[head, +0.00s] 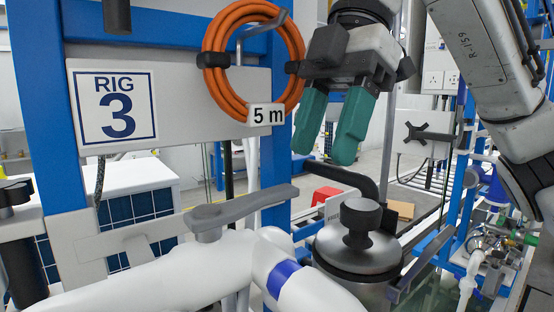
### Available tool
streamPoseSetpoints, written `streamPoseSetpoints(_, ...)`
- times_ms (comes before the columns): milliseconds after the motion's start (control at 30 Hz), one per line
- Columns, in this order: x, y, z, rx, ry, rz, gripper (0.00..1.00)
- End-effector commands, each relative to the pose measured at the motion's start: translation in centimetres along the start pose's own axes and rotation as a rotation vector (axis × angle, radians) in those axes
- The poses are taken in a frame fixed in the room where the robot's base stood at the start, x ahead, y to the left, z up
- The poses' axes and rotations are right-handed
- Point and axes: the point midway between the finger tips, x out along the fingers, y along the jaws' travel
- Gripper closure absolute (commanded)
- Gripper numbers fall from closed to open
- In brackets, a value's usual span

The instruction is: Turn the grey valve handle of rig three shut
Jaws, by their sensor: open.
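The grey valve handle (243,208) of rig three is a long lever on a round hub, on top of the white pipe (175,275). It lies roughly across the picture, with its long end to the right and slightly raised in view. The rig sign (113,105) reads RIG 3, at upper left. My gripper (331,150) has two green fingers pointing down, apart, with nothing between them. It is above and to the right of the lever's right end, clear of it in the picture. The lever is fully visible.
An orange hose coil (213,62) with a 5 m tag (266,115) hangs just left of my gripper. A metal canister with a dark knob (361,222) stands below it, right of the lever. Blue frame posts (48,110) rise at left. A red object (326,194) lies behind.

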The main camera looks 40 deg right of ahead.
Motion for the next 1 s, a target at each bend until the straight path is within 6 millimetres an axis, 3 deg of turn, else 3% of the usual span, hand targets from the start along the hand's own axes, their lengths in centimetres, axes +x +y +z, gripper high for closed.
streamPoseSetpoints(267, 1.9, 0.0, -5.0, -0.007, 0.001, -0.001, 0.50)
streamPoseSetpoints(500, 4.5, 0.0, -4.7, 0.002, 0.002, 0.001, 0.50)
streamPoseSetpoints(867, 4.9, 0.0, -4.7, 0.002, 0.000, 0.002, 0.50)
streamPoseSetpoints(1000, 4.9, 0.0, -4.7, 0.002, 0.000, 0.002, 0.62)
